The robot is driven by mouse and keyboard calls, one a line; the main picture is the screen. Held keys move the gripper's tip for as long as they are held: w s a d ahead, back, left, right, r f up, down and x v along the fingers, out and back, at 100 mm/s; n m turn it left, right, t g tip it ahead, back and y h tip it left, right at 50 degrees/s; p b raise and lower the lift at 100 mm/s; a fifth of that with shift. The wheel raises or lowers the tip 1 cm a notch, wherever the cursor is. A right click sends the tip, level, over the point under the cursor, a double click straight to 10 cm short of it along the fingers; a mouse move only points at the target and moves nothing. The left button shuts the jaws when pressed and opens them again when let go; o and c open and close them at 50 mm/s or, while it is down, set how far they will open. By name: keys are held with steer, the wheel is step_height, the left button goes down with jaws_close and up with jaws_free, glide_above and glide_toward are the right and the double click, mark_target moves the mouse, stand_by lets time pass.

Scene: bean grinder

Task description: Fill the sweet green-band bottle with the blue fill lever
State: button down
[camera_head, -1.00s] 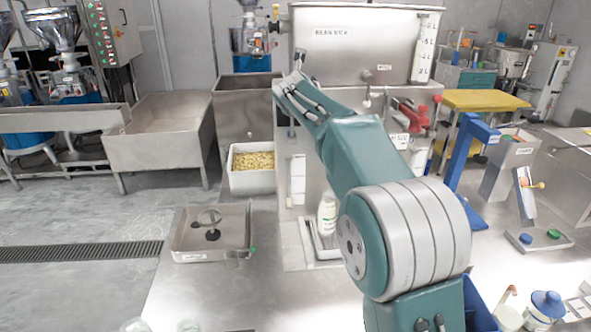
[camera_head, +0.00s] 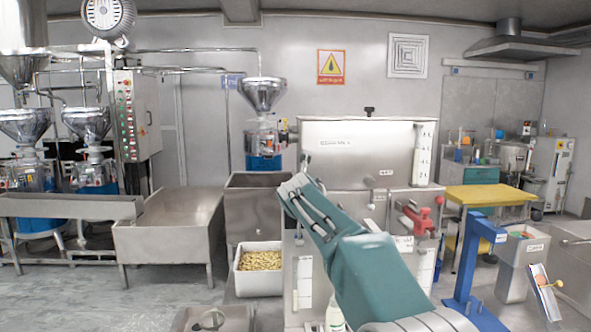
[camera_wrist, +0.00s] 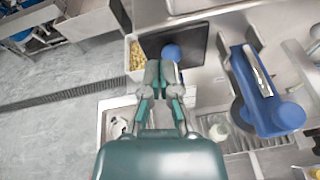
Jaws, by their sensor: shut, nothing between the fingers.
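My gripper (camera_wrist: 166,66) is shut and empty in the wrist view. Its fingertips are right by a round blue knob (camera_wrist: 172,51), apparently the blue fill lever's; I cannot tell whether they touch. In the head view my gripper (camera_head: 299,184) is in front of the steel machine (camera_head: 365,150), and no blue knob can be made out there. A whitish bottle (camera_head: 335,315) stands upright low at the machine's front, partly cut off by the picture edge. It also shows in the wrist view (camera_wrist: 218,131).
A red lever (camera_head: 417,216) is on the machine's right. A blue stand (camera_head: 468,265) rises further right; it is large in the wrist view (camera_wrist: 250,85). A white bin of beans (camera_head: 258,272) and a steel tray (camera_head: 210,320) are on the left.

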step_height(320, 180, up, 7)
steer(key=s+d+f+m+g, duration=0.1)
steer(key=s+d+m+g, duration=0.15)
steer(key=s+m, duration=0.65)
steer(key=s+d+f+m+g, duration=0.2)
steer(key=s+f+m, duration=0.6)
steer(key=s, duration=0.5)
steer(key=s+d+f+m+g, duration=0.1)
steer(key=s+f+m+g, duration=0.1)
steer(key=s+f+m, duration=0.6)
steer(key=s+d+f+m+g, duration=0.2)
steer(key=s+f+m, duration=0.6)
steer(key=s, duration=1)
step_height(320, 180, down, 3)
steer(key=shift+d+r+y, duration=0.2)
steer(key=shift+d+y, duration=0.15)
steer(key=shift+y, duration=0.05)
